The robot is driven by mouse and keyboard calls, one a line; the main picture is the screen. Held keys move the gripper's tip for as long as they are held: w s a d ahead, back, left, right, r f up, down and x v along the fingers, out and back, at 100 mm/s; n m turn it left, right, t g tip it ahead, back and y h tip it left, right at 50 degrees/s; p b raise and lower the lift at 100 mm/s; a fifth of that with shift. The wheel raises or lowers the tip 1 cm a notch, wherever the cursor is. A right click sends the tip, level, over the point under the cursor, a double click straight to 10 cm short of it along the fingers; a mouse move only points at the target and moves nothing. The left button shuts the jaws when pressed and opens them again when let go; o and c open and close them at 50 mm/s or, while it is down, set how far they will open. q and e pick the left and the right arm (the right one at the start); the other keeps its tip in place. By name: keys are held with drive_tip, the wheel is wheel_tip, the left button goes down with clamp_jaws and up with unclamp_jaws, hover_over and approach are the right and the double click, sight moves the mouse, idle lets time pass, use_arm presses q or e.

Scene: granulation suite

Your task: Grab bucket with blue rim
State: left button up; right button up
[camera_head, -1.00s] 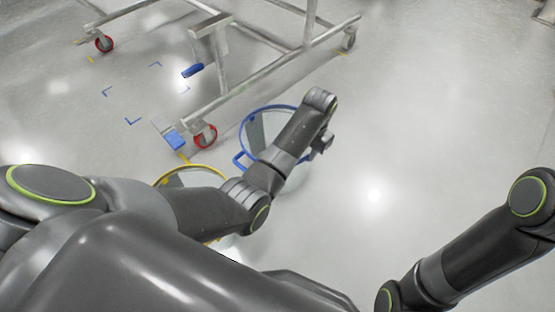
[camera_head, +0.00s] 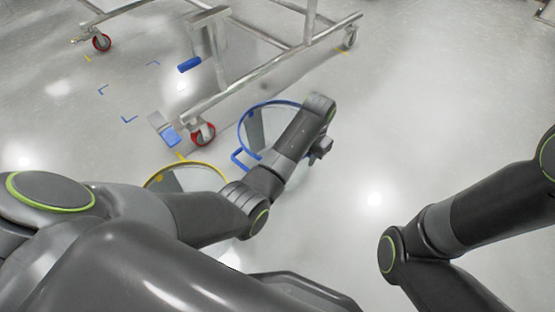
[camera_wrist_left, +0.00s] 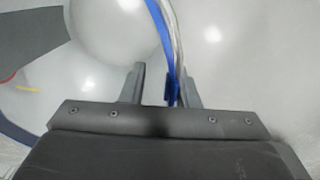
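The bucket with the blue rim (camera_head: 243,116) stands on the floor in the middle of the head view, partly hidden behind my left arm. A blue handle (camera_head: 240,160) sticks out at its left side. My left gripper (camera_head: 321,149) is at the right side of this bucket. In the left wrist view, the blue rim (camera_wrist_left: 156,17) runs down between the two finger tips of my left gripper (camera_wrist_left: 163,82). The fingers are apart, with the rim nearer the right finger and a gap to the left one. My right gripper is out of view.
A bucket with a yellow rim (camera_head: 190,165) stands close by at lower left, partly under my left arm. A metal frame on red wheels (camera_head: 203,134) stands just behind the buckets. The floor to the right is clear.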

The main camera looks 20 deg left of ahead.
use_arm(q)
drive_tip(key=shift+f, duration=0.15)
drive_tip(key=shift+c, duration=0.5)
clamp_jaws()
idle(0.9)
